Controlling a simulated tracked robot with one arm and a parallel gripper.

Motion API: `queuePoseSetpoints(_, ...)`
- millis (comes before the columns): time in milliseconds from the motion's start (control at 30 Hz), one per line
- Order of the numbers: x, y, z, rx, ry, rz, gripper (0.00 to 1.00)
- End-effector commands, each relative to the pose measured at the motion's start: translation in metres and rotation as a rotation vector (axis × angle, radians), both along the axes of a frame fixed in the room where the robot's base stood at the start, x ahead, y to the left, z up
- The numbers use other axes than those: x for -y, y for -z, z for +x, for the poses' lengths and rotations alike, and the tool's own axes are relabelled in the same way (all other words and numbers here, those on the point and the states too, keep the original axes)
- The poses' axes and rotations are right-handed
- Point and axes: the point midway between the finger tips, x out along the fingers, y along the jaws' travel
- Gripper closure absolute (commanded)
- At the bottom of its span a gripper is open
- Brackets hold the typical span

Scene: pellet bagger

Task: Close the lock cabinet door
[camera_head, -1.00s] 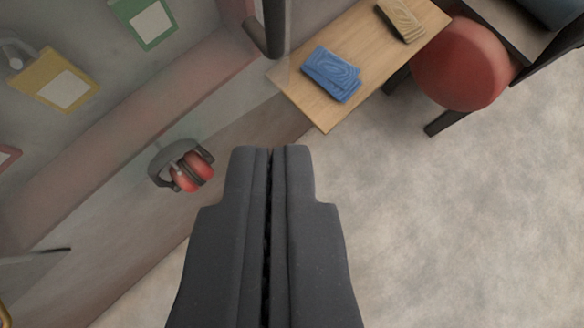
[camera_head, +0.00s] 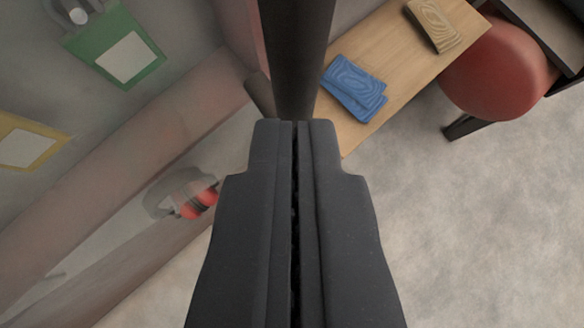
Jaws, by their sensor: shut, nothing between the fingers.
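The lock cabinet (camera_head: 120,155) fills the left of the view, with a reddish frame and a grey back. A hazy see-through panel, which looks like its door, lies over it; I cannot tell how far it stands open. A thick dark bar (camera_head: 297,50), which looks like the door handle, comes down from the top edge and bends at its lower end (camera_head: 262,95). My gripper (camera_head: 294,124) is shut and empty. Its tips overlap the bar's lower part in the picture; I cannot tell if they touch. A green tag (camera_head: 88,38) and a yellow tag (camera_head: 35,125) hang inside.
Red earmuffs (camera_head: 200,203) show behind the panel, partly hidden by my gripper. A wooden bench (camera_head: 390,55) with blue cloth-like pieces (camera_head: 354,88) and a tan block (camera_head: 435,24) stands at top right, beside a red stool (camera_head: 500,70). The floor (camera_head: 480,220) at right is clear.

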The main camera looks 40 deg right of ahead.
Motion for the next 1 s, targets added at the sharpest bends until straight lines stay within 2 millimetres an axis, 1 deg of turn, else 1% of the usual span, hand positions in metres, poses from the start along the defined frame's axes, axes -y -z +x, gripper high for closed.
queuePoseSetpoints(233, 0.000, 0.000, 0.001, 0.000, 0.000, 0.000, 1.00)
queuePoseSetpoints(367, 0.001, 0.000, 0.006, 0.000, 0.000, 0.000, 1.00)
queuePoseSetpoints(800, 0.009, -0.001, 0.052, 0.002, 0.000, -0.001, 1.00)
queuePoseSetpoints(1000, 0.010, -0.001, 0.057, 0.005, -0.001, -0.003, 1.00)
